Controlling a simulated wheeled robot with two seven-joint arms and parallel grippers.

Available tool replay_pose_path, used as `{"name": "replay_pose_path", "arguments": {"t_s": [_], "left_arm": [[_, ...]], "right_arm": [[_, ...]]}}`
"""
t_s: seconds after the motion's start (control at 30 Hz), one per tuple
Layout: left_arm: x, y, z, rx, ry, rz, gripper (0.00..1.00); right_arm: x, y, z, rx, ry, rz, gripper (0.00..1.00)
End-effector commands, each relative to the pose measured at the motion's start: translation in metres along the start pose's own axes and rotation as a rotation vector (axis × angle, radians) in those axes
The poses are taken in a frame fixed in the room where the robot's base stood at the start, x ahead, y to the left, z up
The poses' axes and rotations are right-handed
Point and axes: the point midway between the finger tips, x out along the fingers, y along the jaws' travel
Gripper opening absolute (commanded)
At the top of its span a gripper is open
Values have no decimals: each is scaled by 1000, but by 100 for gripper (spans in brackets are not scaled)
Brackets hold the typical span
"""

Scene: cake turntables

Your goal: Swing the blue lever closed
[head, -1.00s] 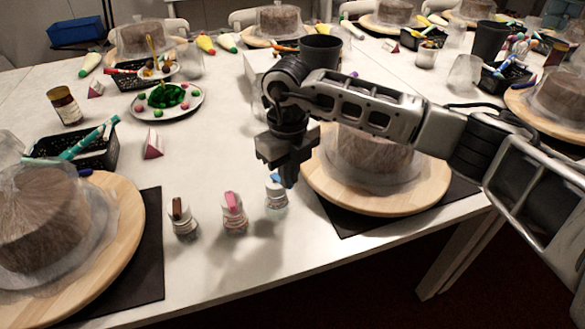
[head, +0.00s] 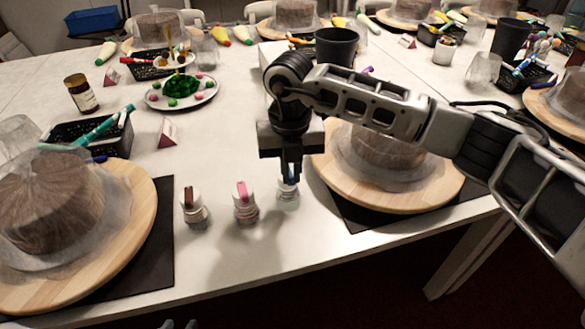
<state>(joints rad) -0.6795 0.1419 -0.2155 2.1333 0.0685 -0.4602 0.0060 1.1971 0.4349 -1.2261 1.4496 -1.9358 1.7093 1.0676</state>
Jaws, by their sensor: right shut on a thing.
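Three small jars with flip levers stand in a row near the table's front edge. The right one, a clear jar (head: 287,191), has the blue lever (head: 291,173) on top. My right gripper (head: 290,180) points straight down over this jar, shut on the blue lever; its dark fingers hide most of the lever, so its angle is unclear. The middle jar (head: 246,212) has a pink lever and the left jar (head: 194,212) a brown one. Only small grey tips of my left gripper (head: 180,324) show at the bottom edge; its opening is unclear.
A wrapped cake on a wooden turntable (head: 443,190) stands close right of my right gripper. Another turntable (head: 135,240) is at the left. A candy plate (head: 155,102), a black basket (head: 70,133) and a brown bottle (head: 82,97) stand further back.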

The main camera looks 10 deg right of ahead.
Motion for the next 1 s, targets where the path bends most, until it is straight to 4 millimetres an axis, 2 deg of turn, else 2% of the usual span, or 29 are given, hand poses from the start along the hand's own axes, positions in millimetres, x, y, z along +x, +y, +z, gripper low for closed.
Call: {"name": "replay_pose_path", "arguments": {"t_s": [0.33, 0.4, 0.43, 0.77, 0.87, 1.0], "left_arm": [[0, 0, 0, 0, 0, 0, 32], [0, 0, 0, 0, 0, 0, 32], [0, 0, 0, 0, 0, 0, 32], [0, 0, 0, -1, 0, 0, 32], [0, 0, 1, -1, -1, 0, 32], [1, 0, 3, -3, -1, 1, 32]], "right_arm": [[0, 0, 0, 1, -1, 0, 0], [0, 0, 0, 1, -1, 0, 25], [0, 0, 0, 0, -1, 0, 32], [-3, 0, 0, 0, -1, 1, 32], [-12, 0, 1, 0, -3, 2, 32], [-39, 0, 1, -1, -6, 2, 32]]}}
